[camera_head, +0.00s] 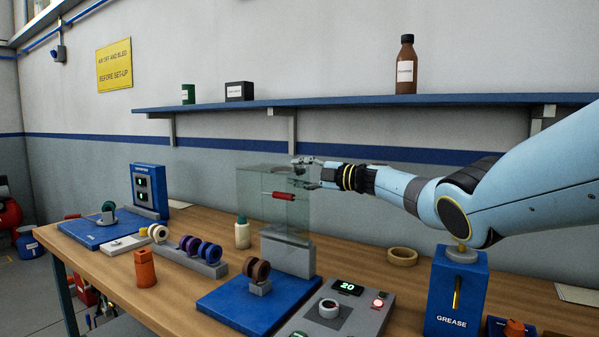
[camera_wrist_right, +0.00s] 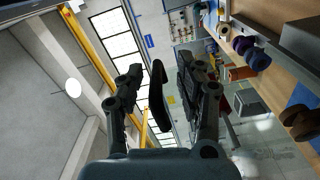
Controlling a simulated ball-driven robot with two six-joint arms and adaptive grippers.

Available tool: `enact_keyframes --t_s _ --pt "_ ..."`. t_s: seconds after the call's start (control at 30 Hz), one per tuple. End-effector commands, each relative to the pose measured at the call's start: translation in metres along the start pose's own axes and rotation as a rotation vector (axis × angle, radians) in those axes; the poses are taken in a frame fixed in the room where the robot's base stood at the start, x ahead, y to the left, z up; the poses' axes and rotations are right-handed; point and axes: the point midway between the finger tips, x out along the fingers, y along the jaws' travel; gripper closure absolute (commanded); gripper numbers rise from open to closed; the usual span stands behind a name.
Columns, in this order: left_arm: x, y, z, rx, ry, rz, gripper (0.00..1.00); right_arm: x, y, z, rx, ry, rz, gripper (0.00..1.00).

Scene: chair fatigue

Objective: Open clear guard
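The clear guard (camera_head: 257,215) is a see-through greenish box shape standing around a grey block (camera_head: 288,256) at the middle of the bench. A red bar handle (camera_head: 283,196) sits across its upper front. My right gripper (camera_head: 297,173) reaches in from the right at the guard's upper right edge, a little above the handle. Its fingers are spread and the handle is not between them. Whether they touch the guard I cannot tell. In the right wrist view the two fingers (camera_wrist_right: 158,85) stand apart, with a dark curved piece between them. My left gripper is not in view.
A blue fixture (camera_head: 235,303) with a brown roller, a grey control box (camera_head: 345,318) reading 20 and a blue GREASE box (camera_head: 456,290) stand in front. A shelf (camera_head: 360,102) runs above.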

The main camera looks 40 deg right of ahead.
Motion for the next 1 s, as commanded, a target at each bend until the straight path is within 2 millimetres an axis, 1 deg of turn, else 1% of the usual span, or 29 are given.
enact_keyframes --t_s 0.23,0.37,0.5,0.7,0.8,0.9,1.0 --pt "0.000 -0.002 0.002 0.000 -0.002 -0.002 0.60 -0.001 0.003 0.000 -0.002 0.000 0.004 0.64" --pt "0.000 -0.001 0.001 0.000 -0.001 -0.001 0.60 -0.009 0.002 0.002 -0.005 -0.002 0.003 0.64" --pt "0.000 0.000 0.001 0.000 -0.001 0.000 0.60 -0.028 0.001 0.000 -0.007 0.000 0.000 0.64" --pt "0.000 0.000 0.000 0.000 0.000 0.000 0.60 -0.073 0.000 0.001 -0.006 0.000 -0.004 0.64" --pt "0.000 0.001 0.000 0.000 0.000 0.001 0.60 -0.092 -0.001 0.002 -0.004 -0.002 -0.003 0.64" --pt "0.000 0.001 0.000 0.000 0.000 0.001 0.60 -0.106 0.000 0.001 -0.003 -0.001 -0.002 0.64" --pt "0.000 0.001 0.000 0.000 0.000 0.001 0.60 -0.115 0.001 0.001 -0.003 0.000 0.000 0.64"
